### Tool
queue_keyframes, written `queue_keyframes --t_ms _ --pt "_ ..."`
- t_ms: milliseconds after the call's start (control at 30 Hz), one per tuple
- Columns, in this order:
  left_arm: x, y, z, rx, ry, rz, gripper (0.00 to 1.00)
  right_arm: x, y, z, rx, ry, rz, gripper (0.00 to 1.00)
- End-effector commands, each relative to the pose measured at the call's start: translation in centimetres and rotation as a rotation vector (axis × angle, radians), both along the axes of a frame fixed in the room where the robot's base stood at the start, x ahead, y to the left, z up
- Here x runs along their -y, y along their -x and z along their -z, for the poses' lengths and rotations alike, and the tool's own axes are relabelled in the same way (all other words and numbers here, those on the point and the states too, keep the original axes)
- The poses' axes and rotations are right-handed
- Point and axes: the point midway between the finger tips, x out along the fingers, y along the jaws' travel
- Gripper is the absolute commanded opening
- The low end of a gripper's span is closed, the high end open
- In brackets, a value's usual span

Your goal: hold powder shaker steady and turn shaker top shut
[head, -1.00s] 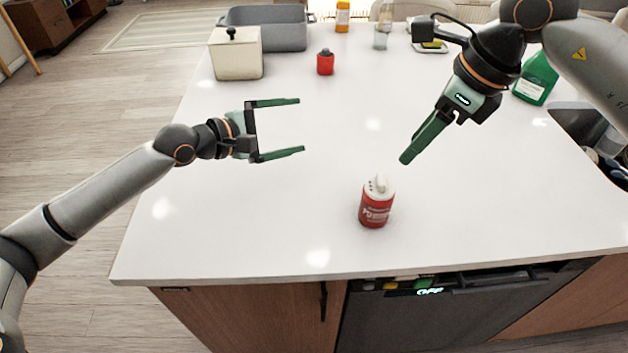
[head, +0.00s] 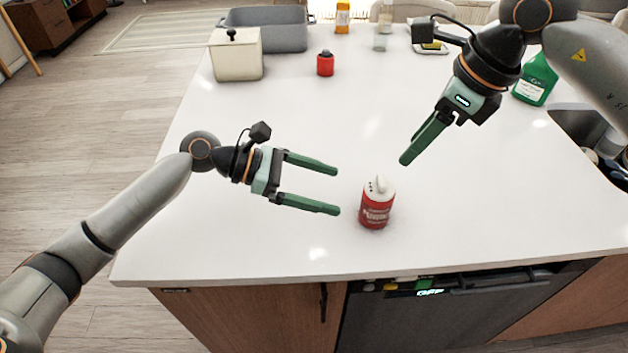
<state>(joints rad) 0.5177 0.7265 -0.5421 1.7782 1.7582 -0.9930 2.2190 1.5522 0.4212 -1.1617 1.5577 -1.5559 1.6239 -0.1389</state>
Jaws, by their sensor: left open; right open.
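The powder shaker (head: 376,212) stands upright near the front edge of the white island counter. It has a red labelled body and a white top (head: 379,186) with small dark holes and a raised white tab. My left gripper (head: 338,191) is open and empty to the left of the shaker, its green fingers pointing right toward it with a small gap. My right gripper (head: 405,160) is above and to the right of the shaker, pointing down and left, apart from it. Its fingers overlap in this view, and it is open with nothing seen in it.
A red bottle (head: 325,64), a cream lidded box (head: 236,56) and a grey tub (head: 285,30) stand at the back left. A green bottle (head: 536,80) stands by the sink (head: 580,125) at right. The counter (head: 230,240) around the shaker is clear.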

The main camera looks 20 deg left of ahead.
Motion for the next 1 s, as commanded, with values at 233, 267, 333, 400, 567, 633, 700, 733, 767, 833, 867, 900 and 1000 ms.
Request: queue_keyframes --t_ms 233,267,333,400,567,633,700,733,767,833,867,900,1000 --pt "4.4 -1.1 1.8 0.0 0.001 0.001 1.0 0.0 0.0 0.0 0.0 0.0 0.0 0.5" --pt "4.9 -1.2 2.0 0.0 0.002 0.001 1.0 0.0 0.0 0.0 0.0 0.0 0.0 0.5" --pt "6.1 -1.5 2.5 0.001 0.001 0.001 1.0 0.0 0.0 0.0 0.0 0.0 0.0 0.5" --pt "7.1 -1.8 3.0 0.0 0.001 0.0 1.0 0.0 0.0 0.0 0.0 0.0 0.0 0.5" --pt "8.8 -2.3 3.7 0.002 0.0 -0.001 1.0 0.0 0.0 0.0 0.0 0.0 0.0 0.5" --pt "9.3 -2.4 4.0 0.001 -0.001 -0.001 1.0 0.0 0.0 0.0 0.0 0.0 0.0 0.5" --pt "9.5 -2.5 4.1 0.002 -0.001 -0.002 1.0 0.0 0.0 0.0 0.0 0.0 0.0 0.5" --pt "9.6 -2.5 4.1 0.002 -0.002 -0.002 1.0 0.0 0.0 0.0 0.0 0.0 0.0 0.5" --pt "9.6 -2.5 4.1 0.002 -0.003 -0.002 1.0 0.0 0.0 0.0 0.0 0.0 0.0 0.5" --pt "9.7 -2.5 4.2 0.002 -0.003 -0.002 1.0 0.0 0.0 0.0 0.0 0.0 0.0 0.5" --pt "9.7 -2.5 4.2 0.002 -0.003 -0.002 1.0 0.0 0.0 0.0 0.0 0.0 0.0 0.5" --pt "9.7 -2.5 4.2 0.002 -0.003 -0.002 1.0 0.0 0.0 0.0 0.0 0.0 0.0 0.5" --pt "9.7 -2.5 4.2 0.002 -0.003 -0.002 1.0 0.0 0.0 0.0 0.0 0.0 0.0 0.5"
